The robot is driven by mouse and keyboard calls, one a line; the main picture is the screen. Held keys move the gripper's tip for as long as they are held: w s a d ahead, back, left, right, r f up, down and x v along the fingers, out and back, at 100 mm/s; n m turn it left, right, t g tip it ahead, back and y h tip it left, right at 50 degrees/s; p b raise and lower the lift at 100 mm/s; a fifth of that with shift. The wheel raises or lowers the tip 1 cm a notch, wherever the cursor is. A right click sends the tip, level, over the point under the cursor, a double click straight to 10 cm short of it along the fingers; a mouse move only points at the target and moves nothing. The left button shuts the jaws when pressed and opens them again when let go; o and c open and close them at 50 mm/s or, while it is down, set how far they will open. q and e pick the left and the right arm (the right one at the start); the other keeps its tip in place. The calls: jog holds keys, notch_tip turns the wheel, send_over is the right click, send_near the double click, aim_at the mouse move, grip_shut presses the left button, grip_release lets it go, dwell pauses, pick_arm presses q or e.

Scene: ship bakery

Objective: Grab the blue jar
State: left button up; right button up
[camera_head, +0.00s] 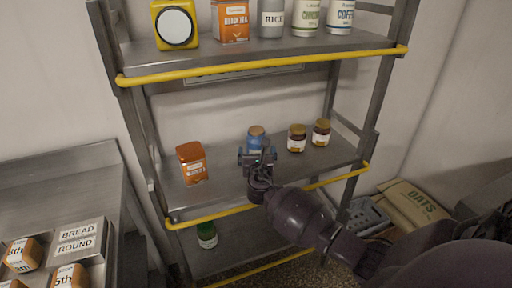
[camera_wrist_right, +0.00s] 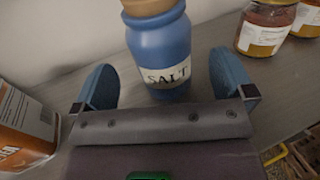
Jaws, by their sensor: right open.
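The blue jar (camera_wrist_right: 160,50) has a tan lid and a white label reading SALT. It stands upright on the middle shelf (camera_head: 225,172) of the metal rack. In the head view the blue jar (camera_head: 255,140) shows just behind my right gripper (camera_head: 259,158), which hides its lower part. In the right wrist view my right gripper (camera_wrist_right: 165,85) is open, with one blue finger on each side of the jar's lower part. Gaps show between the fingers and the jar. My left gripper is not in view.
An orange box (camera_head: 192,163) stands left of the jar. Two small jars with dark contents (camera_head: 297,138) (camera_head: 321,132) stand to its right. A yellow rail (camera_head: 215,212) runs along the shelf's front edge. The upper shelf (camera_head: 270,58) holds several containers.

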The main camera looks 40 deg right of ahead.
aim_at(257, 148)
jog(key=shift+b+x, duration=0.3)
jog(key=shift+x, duration=1.6)
jog(key=shift+c, duration=0.3)
jog(key=c, duration=1.2)
jog(key=shift+c, duration=0.3)
jog(key=shift+r, duration=0.1)
